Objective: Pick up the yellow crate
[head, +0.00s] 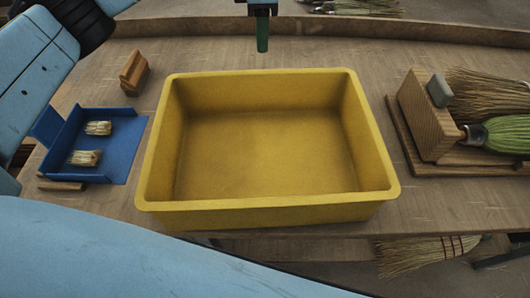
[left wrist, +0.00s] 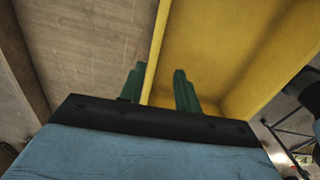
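The yellow crate (head: 270,217) stands upright and empty on the wooden table, in the middle of the head view. My left gripper (head: 262,45) hangs down from the top edge of the head view, beyond the crate's far rim, with its tip appearing apart from it. In the left wrist view its two green fingers (left wrist: 158,88) are spread open. A wall of the crate (left wrist: 225,50) runs up between them, with the table on one side and the crate's inside on the other. The fingers do not visibly squeeze the wall. My right gripper is not in view.
A blue dustpan-like tray (head: 128,150) with two small bristle bundles lies left of the crate. A small wooden block (head: 134,73) stands behind it. Another broom (head: 425,253) lies below the table's front edge.

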